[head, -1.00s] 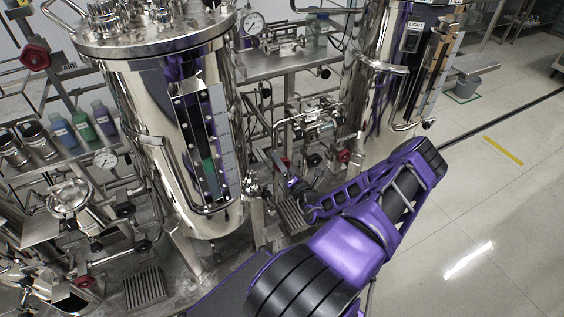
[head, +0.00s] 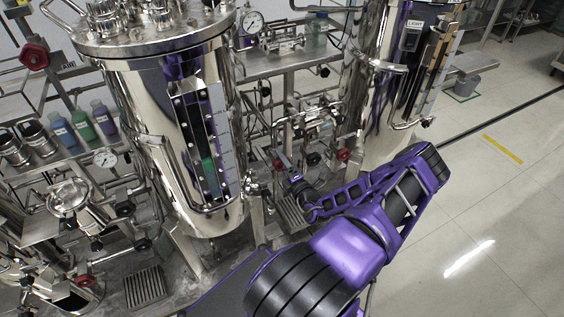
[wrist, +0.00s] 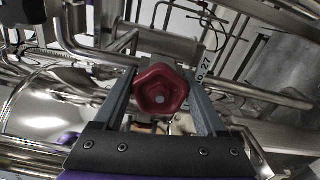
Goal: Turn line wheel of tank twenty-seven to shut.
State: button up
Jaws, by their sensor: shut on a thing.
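The red line wheel (wrist: 161,90), lobed with a grey hub, sits between the two grey fingers of my gripper (wrist: 160,84) in the wrist view. The fingers are closed on its sides. A marking ending in "27" (wrist: 204,69) shows on the pale surface just behind and right of the wheel. In the head view my gripper (head: 284,161) reaches in among the pipes between the two large tanks. A bit of red (head: 277,165) shows beside the fingers there; most of the wheel is hidden. How far the wheel is turned cannot be told.
A tall steel tank (head: 150,120) with a sight gauge stands left of my gripper. Another tank (head: 375,100) stands behind it to the right. A second red wheel (head: 343,155) is close on the right. Pipes crowd around. The floor at right is open.

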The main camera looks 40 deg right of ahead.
jog(key=shift+a+f, duration=0.1)
jog(key=o, duration=1.3)
jog(key=shift+s, duration=0.1)
jog(key=p+v, duration=0.1)
jog(key=v, duration=1.6)
jog(key=shift+s, duration=0.15)
